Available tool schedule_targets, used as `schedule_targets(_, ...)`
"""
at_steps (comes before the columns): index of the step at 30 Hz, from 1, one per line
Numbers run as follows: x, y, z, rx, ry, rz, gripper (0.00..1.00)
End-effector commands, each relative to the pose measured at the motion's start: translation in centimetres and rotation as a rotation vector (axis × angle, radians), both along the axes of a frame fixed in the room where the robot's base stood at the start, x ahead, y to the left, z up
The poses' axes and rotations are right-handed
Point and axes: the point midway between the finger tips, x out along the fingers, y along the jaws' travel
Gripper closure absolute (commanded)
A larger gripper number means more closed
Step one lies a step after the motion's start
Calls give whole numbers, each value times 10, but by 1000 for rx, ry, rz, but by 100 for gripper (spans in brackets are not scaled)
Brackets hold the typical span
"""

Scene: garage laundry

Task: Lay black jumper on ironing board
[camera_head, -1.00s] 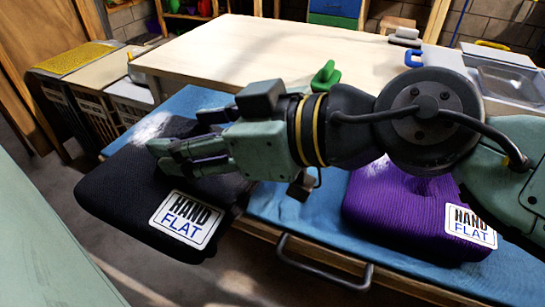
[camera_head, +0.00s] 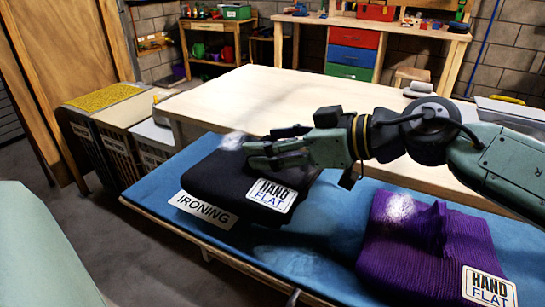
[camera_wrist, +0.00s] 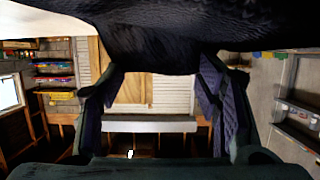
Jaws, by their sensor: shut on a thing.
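The black jumper (camera_head: 225,185), folded into a flat block with a white "HAND FLAT" tag, is over the left part of the blue ironing board (camera_head: 290,262). Its front left edge is close to the board's white "IRONING" label (camera_head: 203,210). I cannot tell whether its whole underside rests on the board. My gripper (camera_head: 262,152) is at the jumper's top, shut on it, coming in from the right. The grip itself is hidden. In the wrist view, dark cloth of the jumper (camera_wrist: 190,30) fills the top, beyond my spread-looking fingers (camera_wrist: 155,100).
A folded purple jumper (camera_head: 415,240) with a "HAND FLAT" tag lies on the board's right part. Labelled hampers (camera_head: 110,145) stand at the left. Blue cloth between the jumpers is clear.

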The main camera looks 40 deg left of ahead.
Motion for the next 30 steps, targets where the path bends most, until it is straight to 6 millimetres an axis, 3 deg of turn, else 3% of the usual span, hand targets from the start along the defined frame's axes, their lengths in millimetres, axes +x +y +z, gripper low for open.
schedule_targets(7, -1, 0, -29, 2, 3, 0, 100)
schedule_targets(19, -1, 0, -37, 1, 1, 0, 100)
schedule_targets(20, -1, 0, -37, 0, 1, 1, 40)
schedule_targets(28, -1, 0, -36, 0, 1, 1, 22)
schedule_targets(30, -1, 0, -36, 0, 1, 1, 22)
